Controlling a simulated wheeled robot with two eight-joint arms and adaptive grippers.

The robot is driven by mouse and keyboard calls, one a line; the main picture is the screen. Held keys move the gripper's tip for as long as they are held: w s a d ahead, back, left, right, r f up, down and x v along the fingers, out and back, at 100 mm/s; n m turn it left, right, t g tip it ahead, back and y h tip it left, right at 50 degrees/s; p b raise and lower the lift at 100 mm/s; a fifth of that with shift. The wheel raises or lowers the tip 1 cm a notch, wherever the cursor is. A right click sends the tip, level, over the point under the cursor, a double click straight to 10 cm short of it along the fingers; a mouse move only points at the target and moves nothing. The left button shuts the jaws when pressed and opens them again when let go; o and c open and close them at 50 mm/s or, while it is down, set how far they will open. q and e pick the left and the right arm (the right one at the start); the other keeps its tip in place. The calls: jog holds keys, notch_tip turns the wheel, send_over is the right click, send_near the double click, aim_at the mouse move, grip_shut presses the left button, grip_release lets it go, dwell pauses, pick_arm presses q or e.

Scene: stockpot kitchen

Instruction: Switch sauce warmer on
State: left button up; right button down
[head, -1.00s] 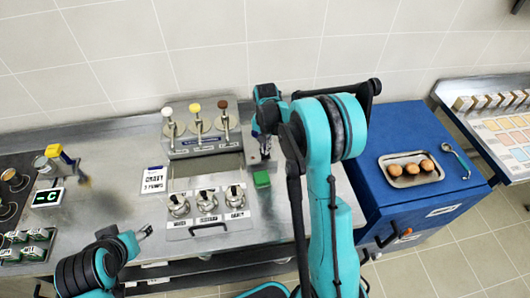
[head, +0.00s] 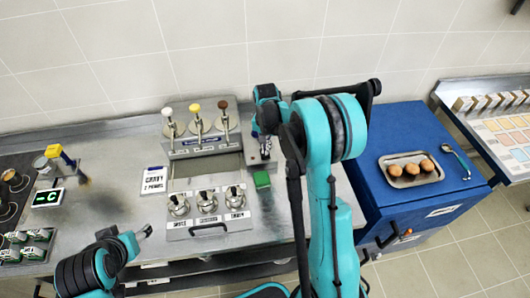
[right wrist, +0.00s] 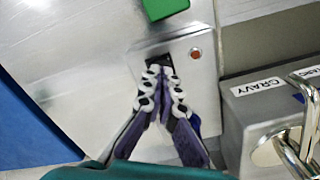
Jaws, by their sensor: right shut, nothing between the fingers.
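The sauce warmer (head: 203,146) is a steel unit with three pump tops, at the back of the steel counter. Its GRAVY-labelled end (right wrist: 260,88) shows in the right wrist view. Beside it is a small steel switch plate (right wrist: 208,85) with a black switch (right wrist: 160,61), partly hidden by my fingers, and a small dull red-orange lamp (right wrist: 196,54). I cannot tell whether the lamp is lit. My right gripper (right wrist: 166,72) is shut and empty, its tips at the switch; contact is unclear. My left gripper (head: 144,231) is over the counter's front, too small to read.
A green block (head: 262,180) lies close to the switch plate. Three lidded pots (head: 207,203) sit in front of the warmer, beside a GRAVY 2 PUMPS card (head: 154,180). A blue cabinet (head: 440,178) with a tray of eggs (head: 391,172) stands to the right.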

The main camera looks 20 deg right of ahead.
aim_at(265, 156)
jog(key=shift+f+b, duration=0.8)
jog(key=shift+f, duration=0.25)
dwell(0.4)
jog(key=shift+r, duration=0.1)
jog(key=shift+r+p, duration=2.2)
jog(key=shift+r, duration=1.25)
jog(key=shift+s+a+r, duration=0.1)
jog(key=shift+r, duration=0.05)
jog(key=s+a+r+n+t+b, duration=0.2)
jog(key=s+a+r+b, duration=0.1)
jog(key=s+r, duration=0.2)
jog(key=s+a+f+n+t+b, duration=0.1)
jog(key=s+a+n+t+b, duration=0.1)
jog(key=s, duration=0.6)
jog(key=s+a+f+n+t+b, duration=0.1)
jog(key=s+a+n+t+b, duration=0.2)
jog(key=s, duration=0.6)
jog(key=shift+a+n+b, duration=0.5)
jog(key=shift+a+n, duration=0.4)
jog(key=shift+n, duration=0.1)
